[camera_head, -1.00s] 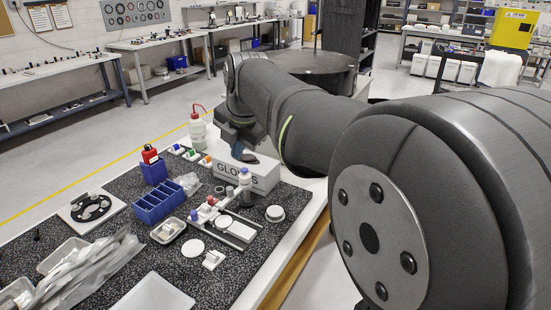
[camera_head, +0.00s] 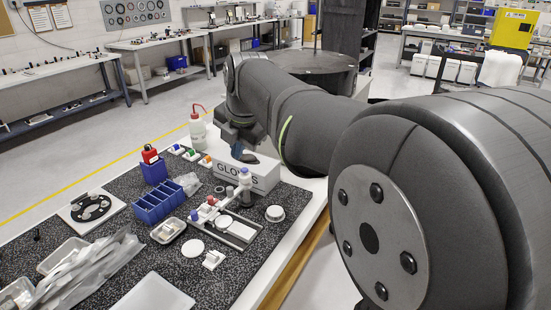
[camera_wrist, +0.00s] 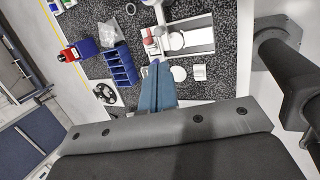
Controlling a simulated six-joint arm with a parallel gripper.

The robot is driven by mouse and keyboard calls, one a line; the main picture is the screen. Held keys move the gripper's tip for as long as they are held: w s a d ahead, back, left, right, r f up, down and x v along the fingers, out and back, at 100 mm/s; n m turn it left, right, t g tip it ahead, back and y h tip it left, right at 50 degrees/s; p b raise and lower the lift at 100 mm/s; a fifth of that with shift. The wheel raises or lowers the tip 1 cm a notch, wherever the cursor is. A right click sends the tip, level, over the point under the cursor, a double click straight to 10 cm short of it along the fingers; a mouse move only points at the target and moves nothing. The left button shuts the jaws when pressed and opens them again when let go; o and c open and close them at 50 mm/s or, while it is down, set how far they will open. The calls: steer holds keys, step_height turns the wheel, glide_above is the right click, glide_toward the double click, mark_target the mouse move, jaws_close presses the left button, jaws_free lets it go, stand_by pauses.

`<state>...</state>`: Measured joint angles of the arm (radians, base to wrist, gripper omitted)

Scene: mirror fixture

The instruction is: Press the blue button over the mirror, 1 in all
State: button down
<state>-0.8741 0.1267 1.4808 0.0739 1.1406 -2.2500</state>
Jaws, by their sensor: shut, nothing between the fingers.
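The mirror fixture (camera_head: 238,228) stands on the speckled mat, with a pale disc and a flat base plate; it also shows in the wrist view (camera_wrist: 203,36).
A glove box (camera_head: 248,174) stands behind the fixture, under my arm. A blue bin (camera_head: 158,202), a foil dish (camera_head: 168,230) and a white disc (camera_head: 192,248) lie to the left. Small blocks with blue, green and orange tops (camera_head: 190,155) stand farther back.

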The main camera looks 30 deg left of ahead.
steer(key=m+t+y, duration=0.1)
steer(key=m+y, duration=0.3)
steer(key=m, duration=2.7)
glide_above(245, 170)
steer(key=shift+s+d+f, duration=0.1)
steer(key=shift+d+f, duration=0.15)
steer(key=shift+f, duration=0.45)
steer(key=shift+f, duration=0.1)
steer(key=shift+f, duration=4.35)
